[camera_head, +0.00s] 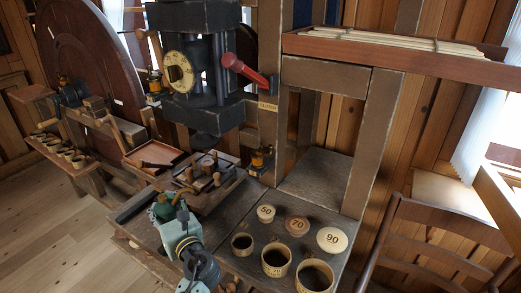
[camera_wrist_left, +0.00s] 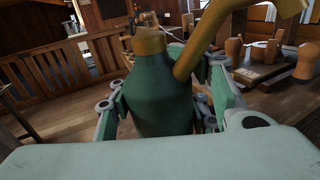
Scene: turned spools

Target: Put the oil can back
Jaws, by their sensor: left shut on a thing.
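The oil can (camera_head: 164,209) has a dark green body and a brass-coloured spout; it also shows large in the left wrist view (camera_wrist_left: 157,98), fairly upright, with its spout rising to the upper right. My left gripper (camera_head: 170,220) is shut around the can's body, with a green-grey finger on each side in the left wrist view (camera_wrist_left: 160,110). In the head view the can is over the near left part of the dark bench (camera_head: 218,228). The can's underside is hidden. My right gripper is in neither view.
A tray with wooden-handled tools (camera_head: 208,172) lies just behind the can. Round discs marked with numbers (camera_head: 297,225) and several wooden cups (camera_head: 277,260) stand on the right part of the bench. A dark press with a red handle (camera_head: 245,69) rises behind. A wooden chair (camera_head: 435,235) is at right.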

